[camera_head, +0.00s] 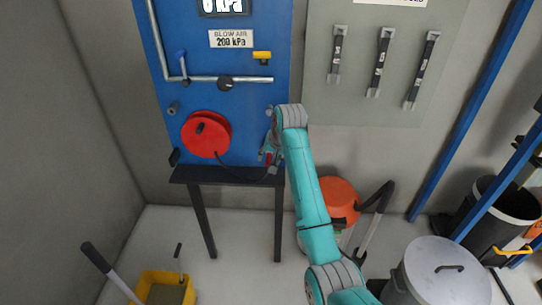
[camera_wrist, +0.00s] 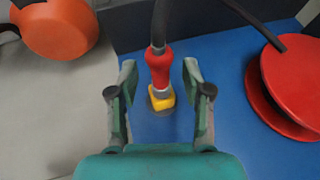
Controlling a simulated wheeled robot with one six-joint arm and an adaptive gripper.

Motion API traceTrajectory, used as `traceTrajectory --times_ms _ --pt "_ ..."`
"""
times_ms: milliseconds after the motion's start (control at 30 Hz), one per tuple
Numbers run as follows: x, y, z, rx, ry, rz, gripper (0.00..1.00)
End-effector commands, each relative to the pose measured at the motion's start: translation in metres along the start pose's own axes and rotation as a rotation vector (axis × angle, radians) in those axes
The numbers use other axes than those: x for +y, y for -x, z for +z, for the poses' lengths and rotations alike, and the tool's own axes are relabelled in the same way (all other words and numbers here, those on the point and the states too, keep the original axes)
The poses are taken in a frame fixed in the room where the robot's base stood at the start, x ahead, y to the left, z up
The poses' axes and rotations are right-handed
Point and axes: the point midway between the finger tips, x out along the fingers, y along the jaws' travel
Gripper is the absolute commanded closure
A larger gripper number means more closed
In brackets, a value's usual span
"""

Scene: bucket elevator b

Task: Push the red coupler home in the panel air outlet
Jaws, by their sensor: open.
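In the wrist view the red coupler (camera_wrist: 159,66) has a black hose (camera_wrist: 159,22) on one end. Its other end meets a yellow collar (camera_wrist: 161,97) on a grey round fitting, the air outlet (camera_wrist: 159,108), on the blue panel (camera_wrist: 228,75). I cannot tell how deep the coupler sits. My gripper (camera_wrist: 160,78) is open, one finger on each side of the coupler and collar, with gaps showing on both sides. In the head view my gripper (camera_head: 270,150) is at the panel's lower right, with a bit of red coupler (camera_head: 268,157) beside it; the outlet is hidden there.
A red hose reel (camera_head: 204,134) is on the panel, left of my gripper. A dark shelf (camera_head: 222,175) on legs runs under the panel.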

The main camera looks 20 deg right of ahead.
Motion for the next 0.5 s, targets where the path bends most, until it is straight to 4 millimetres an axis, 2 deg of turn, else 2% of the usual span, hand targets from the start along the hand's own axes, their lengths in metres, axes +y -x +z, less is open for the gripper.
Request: traceTrajectory --times_ms 100,133,300,500 --pt "0.0 0.0 0.0001 0.0 0.0 0.0 0.51" --pt "0.0 0.0 0.0001 0.0 0.0 0.0 0.56" --pt "-0.0001 0.0001 0.0001 0.0 0.0 0.0 0.98" --pt "-0.0002 0.0004 -0.0001 0.0 0.0 0.0 1.0"
